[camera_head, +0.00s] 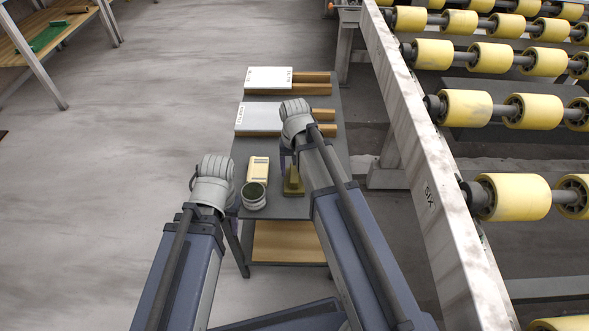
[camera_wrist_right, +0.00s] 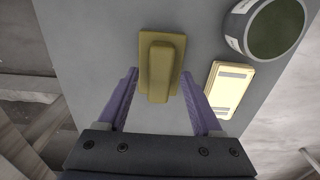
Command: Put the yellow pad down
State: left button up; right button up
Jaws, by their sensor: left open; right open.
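The yellow pad (camera_wrist_right: 161,66), an olive-yellow block with a raised grip, rests on the grey table top. In the head view the pad (camera_head: 293,184) is near the table's right side, partly behind my right arm. My right gripper (camera_wrist_right: 159,80) is open, with its purple fingers on either side of the pad's lower part and a gap at each side. In the head view my right gripper (camera_head: 287,160) is mostly hidden by its wrist. My left gripper (camera_head: 234,207) is at the table's left edge, mostly hidden by its own wrist, away from the pad.
A can with dark green contents (camera_head: 254,196) and a pale yellow block (camera_head: 258,170) stand left of the pad. Two white-covered boards (camera_head: 268,78) (camera_head: 262,117) lie at the table's far end. A roller conveyor (camera_head: 432,195) runs along the right.

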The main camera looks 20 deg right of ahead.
aim_at(294, 173)
notch_tip(294, 173, up, 10)
jog(key=p, duration=0.9)
pick_arm(q)
notch_tip(294, 173, up, 10)
pick_arm(e)
jog(key=s+a+n+h, duration=0.1)
jog(key=s+a+n, duration=0.6)
jog(key=s+a, duration=0.3)
jog(key=s, duration=0.4)
jog(key=shift+a, duration=0.2)
jog(key=shift+r, duration=0.1)
